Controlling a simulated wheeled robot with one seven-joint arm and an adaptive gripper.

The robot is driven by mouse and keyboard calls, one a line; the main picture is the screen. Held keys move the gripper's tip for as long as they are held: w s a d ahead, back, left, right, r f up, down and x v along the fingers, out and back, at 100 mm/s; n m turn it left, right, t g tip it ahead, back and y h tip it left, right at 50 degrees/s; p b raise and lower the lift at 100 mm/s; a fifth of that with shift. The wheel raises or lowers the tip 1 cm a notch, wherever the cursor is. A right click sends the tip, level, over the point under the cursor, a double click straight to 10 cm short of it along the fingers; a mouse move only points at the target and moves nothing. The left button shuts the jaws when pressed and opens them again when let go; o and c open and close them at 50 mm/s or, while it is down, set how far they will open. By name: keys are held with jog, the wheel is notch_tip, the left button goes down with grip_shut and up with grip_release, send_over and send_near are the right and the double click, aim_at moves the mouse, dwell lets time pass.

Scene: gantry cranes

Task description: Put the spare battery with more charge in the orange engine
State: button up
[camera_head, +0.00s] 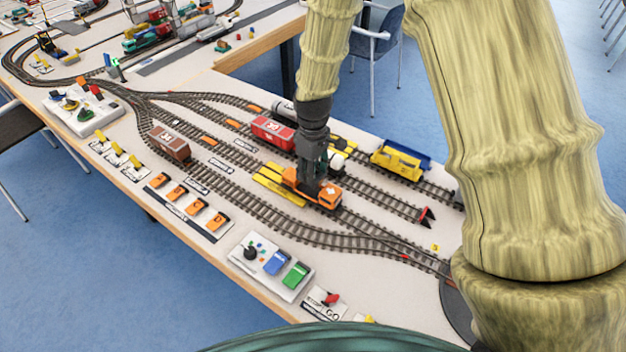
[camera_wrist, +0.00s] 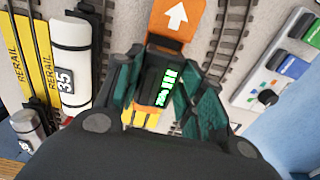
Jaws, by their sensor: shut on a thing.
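The orange engine (camera_head: 328,196) stands on the track in the middle of the table. Its top with a white arrow (camera_wrist: 177,17) shows at the top of the wrist view. My gripper (camera_head: 312,178) points down over the engine's left part. In the wrist view my gripper (camera_wrist: 160,92) is shut on a dark battery (camera_wrist: 151,82), with a finger on each side. The battery has a green charge display with lit bars and a percentage too small to read surely. It lines up with the engine body; I cannot tell whether it touches or sits in it. No other battery is clearly identifiable.
A white tank wagon (camera_wrist: 70,62) and yellow rerail plates (camera_wrist: 37,65) lie close beside my gripper. A red wagon (camera_head: 273,132) and a yellow wagon (camera_head: 398,160) stand on tracks behind. A control panel (camera_head: 247,270) with blue and green blocks is in front.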

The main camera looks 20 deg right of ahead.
jog(key=shift+f+p, duration=0.45)
jog(key=shift+f, duration=1.65)
jog(key=shift+f, duration=0.2)
jog(key=o, duration=1.1)
jog(key=shift+r, duration=0.1)
notch_tip(320, 180, up, 12)
jog(key=shift+r+b, duration=0.1)
jog(key=shift+b, duration=1.15)
